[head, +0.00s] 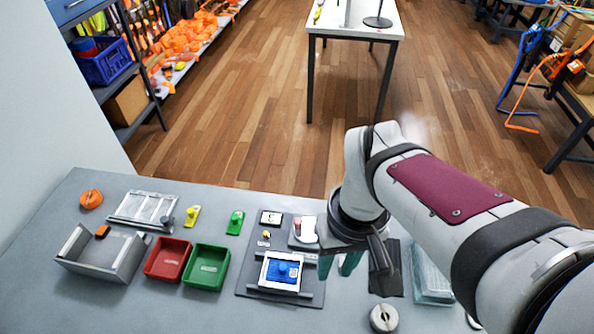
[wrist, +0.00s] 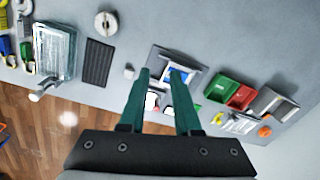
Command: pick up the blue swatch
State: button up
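The blue swatch (head: 283,270) lies in a white frame on a dark grey board (head: 250,284) on the bench, with a small blue knob-like bump on it. My gripper (head: 340,264) has green fingers and is above the bench, to the right of the swatch in the head view. In the wrist view my gripper (wrist: 162,76) is open, with a clear gap between the fingers and nothing held. The right finger partly covers the blue swatch (wrist: 180,72) there.
A red tray (head: 168,244) and a green tray (head: 223,262) stand left of the board. A grey open box (head: 85,268) is farther left. A clear container (head: 430,285) and a round metal piece (head: 383,318) are on the right.

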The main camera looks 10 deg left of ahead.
aim_at(282, 266)
jog(key=w+a+f+n+h, duration=0.1)
jog(key=w+a+f+n, duration=0.3)
jog(key=w+a+n, duration=0.45)
jog(key=shift+n+t, duration=0.25)
jog(key=shift+t, duration=0.05)
jog(key=f, duration=0.5)
jog(key=a+f, duration=0.1)
jog(key=f, duration=0.4)
jog(key=s+f, duration=0.1)
jog(key=f, duration=0.4)
jog(key=shift+a+f, duration=0.15)
jog(key=shift+a, duration=0.25)
grip_shut()
